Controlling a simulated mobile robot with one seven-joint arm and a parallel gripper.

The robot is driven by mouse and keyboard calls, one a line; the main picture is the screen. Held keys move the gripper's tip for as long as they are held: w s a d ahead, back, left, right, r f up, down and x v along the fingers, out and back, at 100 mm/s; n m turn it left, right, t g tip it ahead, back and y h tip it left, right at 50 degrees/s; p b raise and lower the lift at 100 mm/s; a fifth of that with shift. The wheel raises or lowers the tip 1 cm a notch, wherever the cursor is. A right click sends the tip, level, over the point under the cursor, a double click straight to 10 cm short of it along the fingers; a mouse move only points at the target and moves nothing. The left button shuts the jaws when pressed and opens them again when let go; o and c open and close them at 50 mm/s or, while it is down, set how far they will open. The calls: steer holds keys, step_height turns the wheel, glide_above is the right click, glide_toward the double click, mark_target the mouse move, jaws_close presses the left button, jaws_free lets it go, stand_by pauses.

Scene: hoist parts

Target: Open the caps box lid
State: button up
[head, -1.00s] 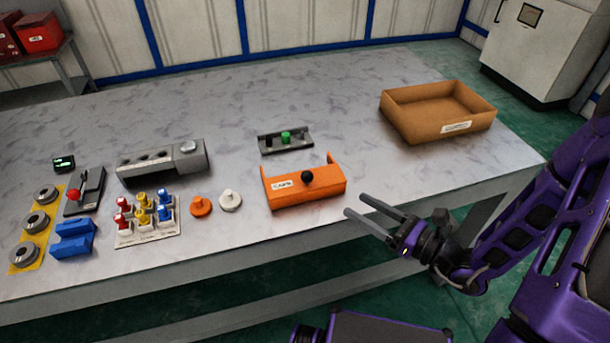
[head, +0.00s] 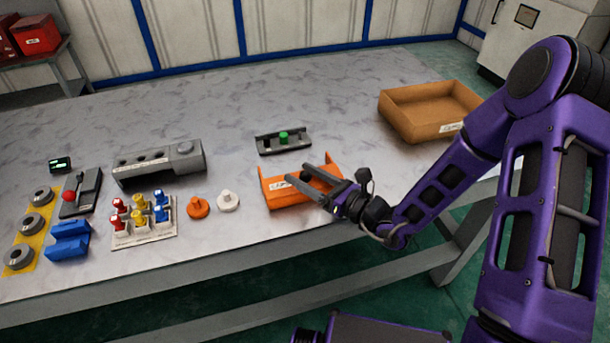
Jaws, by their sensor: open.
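The orange caps box (head: 286,198) sits near the front edge of the table, with a white label on its front, partly covered by my gripper. Its black knob, clear a second ago, is now mostly hidden behind the fingers. My gripper (head: 311,182) is open, its two grey fingers reaching left over the box around where the knob is. I cannot tell whether the fingers touch the knob or the box.
A grey rack with a green button (head: 284,138) stands behind the box. An orange cap (head: 198,207) and a white cap (head: 228,201) lie to its left, beside a stand of coloured pieces (head: 143,226). A cardboard tray (head: 402,118) stands at the back right. The table's middle back is clear.

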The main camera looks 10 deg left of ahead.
steer(key=shift+c, duration=0.3)
jaws_close()
stand_by(1.1)
